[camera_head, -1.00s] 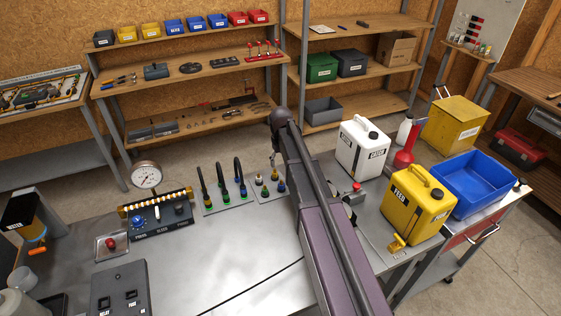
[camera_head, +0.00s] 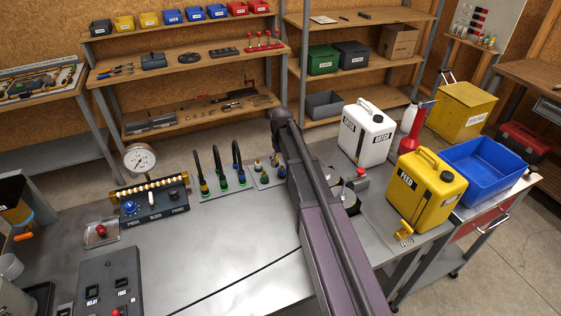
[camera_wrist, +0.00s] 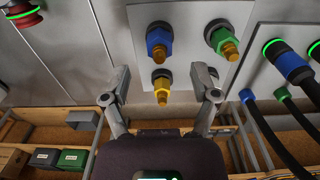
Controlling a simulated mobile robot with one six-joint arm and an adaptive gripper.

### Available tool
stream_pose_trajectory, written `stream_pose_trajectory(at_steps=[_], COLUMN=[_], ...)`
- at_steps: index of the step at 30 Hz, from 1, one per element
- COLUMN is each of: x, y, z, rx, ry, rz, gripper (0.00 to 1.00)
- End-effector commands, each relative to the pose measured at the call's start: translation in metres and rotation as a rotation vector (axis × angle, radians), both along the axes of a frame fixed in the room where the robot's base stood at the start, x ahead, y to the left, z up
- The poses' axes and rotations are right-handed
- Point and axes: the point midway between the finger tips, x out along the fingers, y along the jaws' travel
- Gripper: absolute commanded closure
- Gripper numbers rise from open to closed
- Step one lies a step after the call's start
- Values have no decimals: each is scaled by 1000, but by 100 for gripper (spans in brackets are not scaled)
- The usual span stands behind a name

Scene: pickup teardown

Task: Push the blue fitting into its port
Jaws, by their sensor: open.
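The blue fitting (camera_wrist: 160,40) is a blue hex nut with a brass tip, standing out from a dark round collar on a grey plate (camera_wrist: 192,14) at the top middle of the wrist view. A green fitting (camera_wrist: 222,40) sits to its right and a yellow fitting (camera_wrist: 161,88) below it. My gripper (camera_wrist: 163,82) is open, with its fingertips on either side of the yellow fitting in that view and the blue fitting beyond them. Nothing is held. In the head view the blue fitting (camera_head: 282,171) is small beside my arm, which hides most of my gripper.
A neighbouring plate carries black hoses (camera_head: 217,165) with lit rings, close to the fittings. A gauge (camera_head: 139,158) and a switch box (camera_head: 152,198) stand left. A white can (camera_head: 365,133), yellow can (camera_head: 425,190) and blue bin (camera_head: 483,172) stand right.

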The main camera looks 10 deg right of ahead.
Motion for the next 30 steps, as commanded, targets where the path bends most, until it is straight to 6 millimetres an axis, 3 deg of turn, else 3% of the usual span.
stream_pose_trajectory(at_steps=[15,30], x=[0,0], y=[-1,-1], z=[-40,-45], rx=[0,0], ry=[0,0], rz=[-1,-1], gripper=[23,23])
